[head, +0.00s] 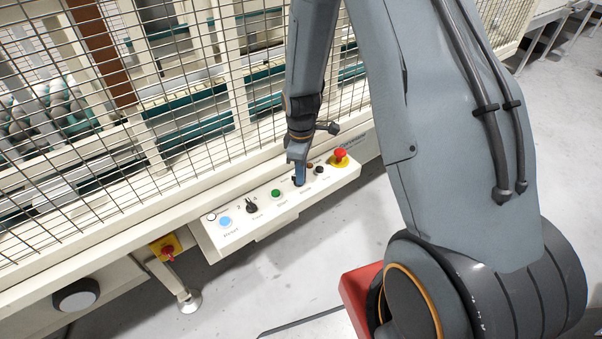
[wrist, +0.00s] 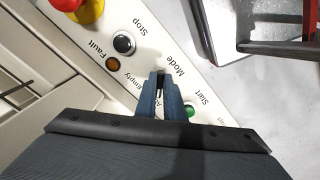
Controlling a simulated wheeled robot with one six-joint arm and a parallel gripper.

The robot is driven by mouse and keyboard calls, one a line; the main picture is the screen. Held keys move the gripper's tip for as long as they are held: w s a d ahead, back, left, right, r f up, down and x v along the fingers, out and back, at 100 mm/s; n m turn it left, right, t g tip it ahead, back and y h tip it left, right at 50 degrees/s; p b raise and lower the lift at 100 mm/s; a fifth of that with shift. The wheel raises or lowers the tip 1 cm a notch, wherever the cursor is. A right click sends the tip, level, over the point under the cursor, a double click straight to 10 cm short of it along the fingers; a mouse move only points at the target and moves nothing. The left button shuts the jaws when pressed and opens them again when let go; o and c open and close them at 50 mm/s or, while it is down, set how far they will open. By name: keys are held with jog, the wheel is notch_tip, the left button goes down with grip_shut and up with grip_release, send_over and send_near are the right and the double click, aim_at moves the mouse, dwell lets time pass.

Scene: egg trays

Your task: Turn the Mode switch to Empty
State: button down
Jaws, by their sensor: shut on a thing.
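The white control panel (head: 262,222) runs along the front of the fenced machine. My gripper (head: 299,183) reaches down onto it, between the green Start button (head: 275,193) and the black Stop button (head: 319,170). In the wrist view my gripper (wrist: 158,88) is shut on the Mode switch (wrist: 160,76), a small dark knob mostly hidden between the fingers. The "Mode" label (wrist: 175,65) is readable beside it. The "Empty" label (wrist: 130,84) lies to the left of the fingers, and another label is partly covered by them. The switch's exact angle is hidden.
A red emergency stop on yellow (head: 339,156) and an orange Fault lamp (wrist: 112,65) sit close by. A black knob (head: 251,206) and a blue button (head: 225,221) are further left. Wire fencing (head: 215,90) rises behind; open floor lies in front.

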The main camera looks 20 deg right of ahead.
jog(key=shift+m, duration=0.3)
jog(key=m, duration=0.3)
jog(key=shift+s+a+m+p, duration=0.1)
jog(key=shift+m+p, duration=0.2)
jog(key=shift+p, duration=0.1)
jog(key=m, duration=0.3)
jog(key=shift+a+m, duration=0.1)
jog(key=shift+m, duration=0.3)
jog(key=m+p, duration=0.1)
jog(key=m, duration=0.3)
jog(key=shift+a, duration=0.2)
jog(key=shift+a+m, duration=0.1)
jog(key=shift+m, duration=2)
jog(key=c, duration=1.9)
grip_release()
jog(key=shift+o, duration=0.2)
